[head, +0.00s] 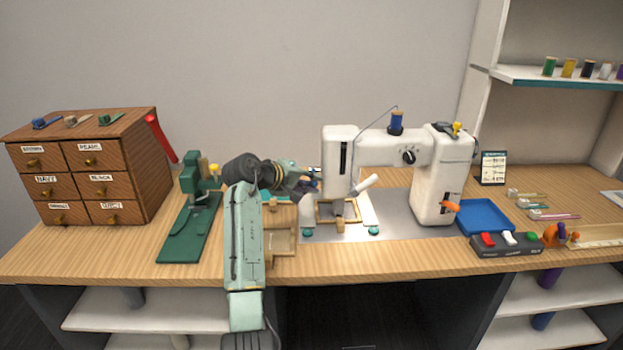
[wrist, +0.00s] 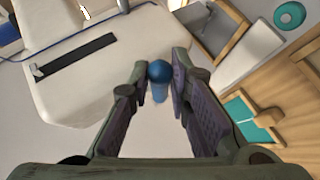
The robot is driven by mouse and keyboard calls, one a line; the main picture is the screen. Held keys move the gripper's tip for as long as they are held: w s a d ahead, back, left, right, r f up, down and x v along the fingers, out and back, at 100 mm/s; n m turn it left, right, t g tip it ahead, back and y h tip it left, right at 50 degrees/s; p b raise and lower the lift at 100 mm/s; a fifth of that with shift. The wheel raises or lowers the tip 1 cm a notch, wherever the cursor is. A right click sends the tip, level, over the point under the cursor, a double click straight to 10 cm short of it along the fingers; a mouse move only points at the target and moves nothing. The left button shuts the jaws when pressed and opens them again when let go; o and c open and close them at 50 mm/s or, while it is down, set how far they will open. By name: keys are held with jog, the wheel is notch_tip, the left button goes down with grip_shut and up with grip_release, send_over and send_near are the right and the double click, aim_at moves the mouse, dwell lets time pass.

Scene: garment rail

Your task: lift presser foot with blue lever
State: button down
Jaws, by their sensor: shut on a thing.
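The white sewing machine (head: 440,170) stands on the table, with a wooden hoop frame (head: 340,220) under its head. My gripper (head: 310,187) is at the left side of the machine head. In the wrist view my gripper (wrist: 160,85) is shut on the blue lever (wrist: 159,72), whose round blue knob sits between the fingertips. The machine's white head (wrist: 95,75) with its dark slot fills the upper left there. Metal parts near the needle (wrist: 205,28) show beyond the fingers; I cannot tell the presser foot's height.
A green press (head: 190,215) and a wooden drawer cabinet (head: 85,165) stand to the left. A blue tray (head: 486,216) and a switch box (head: 506,244) lie right of the machine. A thread runs from the blue spool (head: 396,121) to the machine head.

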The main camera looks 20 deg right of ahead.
jog(key=shift+w+d+r+n+g+y, duration=0.1)
jog(key=shift+w+r+n+g+y, duration=0.15)
jog(key=shift+r+g, duration=0.3)
jog(key=shift+w+r+n+g+y, duration=0.1)
jog(key=shift+r+n+g+y, duration=0.25)
jog(key=shift+r+g, duration=0.25)
jog(key=shift+w+d+r+n+g+y, duration=0.1)
jog(key=shift+w+r+n+g+y, duration=0.15)
jog(key=shift+r+g, duration=0.3)
jog(key=c, duration=1.5)
grip_release()
jog(key=shift+c, duration=0.2)
jog(key=v, duration=0.8)
